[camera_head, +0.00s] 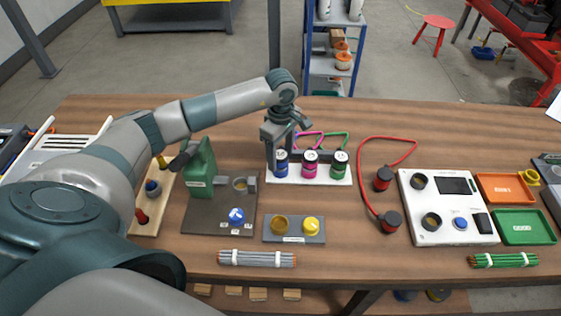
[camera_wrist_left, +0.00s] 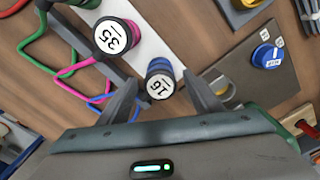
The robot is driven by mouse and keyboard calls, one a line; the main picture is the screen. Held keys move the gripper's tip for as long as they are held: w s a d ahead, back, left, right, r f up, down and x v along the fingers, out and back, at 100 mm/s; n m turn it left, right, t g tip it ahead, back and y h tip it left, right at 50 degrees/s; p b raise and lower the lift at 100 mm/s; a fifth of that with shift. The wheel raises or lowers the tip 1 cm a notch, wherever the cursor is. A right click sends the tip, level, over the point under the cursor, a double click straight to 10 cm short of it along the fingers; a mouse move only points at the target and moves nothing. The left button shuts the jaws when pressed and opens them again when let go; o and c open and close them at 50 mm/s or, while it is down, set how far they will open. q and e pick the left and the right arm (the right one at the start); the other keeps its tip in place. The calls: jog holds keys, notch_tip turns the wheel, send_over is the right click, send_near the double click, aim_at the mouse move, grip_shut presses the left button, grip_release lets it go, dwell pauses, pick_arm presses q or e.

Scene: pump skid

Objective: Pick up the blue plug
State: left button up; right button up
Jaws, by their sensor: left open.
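The blue plug (camera_head: 281,166) stands upright at the left end of a white rack (camera_head: 312,178), beside a magenta plug (camera_head: 310,163) and a green plug (camera_head: 338,164). In the left wrist view the blue plug (camera_wrist_left: 160,78) shows a white cap marked 16, with the magenta plug (camera_wrist_left: 115,38) marked 35 to its left. My left gripper (camera_head: 280,148) is pointed down over the blue plug. Its fingers (camera_wrist_left: 160,82) are open, one on each side of the blue plug; I cannot tell whether they touch it. The gripper partly hides the back of the rack in the head view. My right gripper is not seen.
A green pump (camera_head: 201,170) on a dark plate stands left of the rack. A red cable (camera_head: 362,165) with red plugs lies to the right, then a white panel (camera_head: 448,232) and trays. Bare table remains behind the rack.

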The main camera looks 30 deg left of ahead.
pick_arm(q)
jog(key=shift+f, duration=1.15)
jog(key=c, duration=1.3)
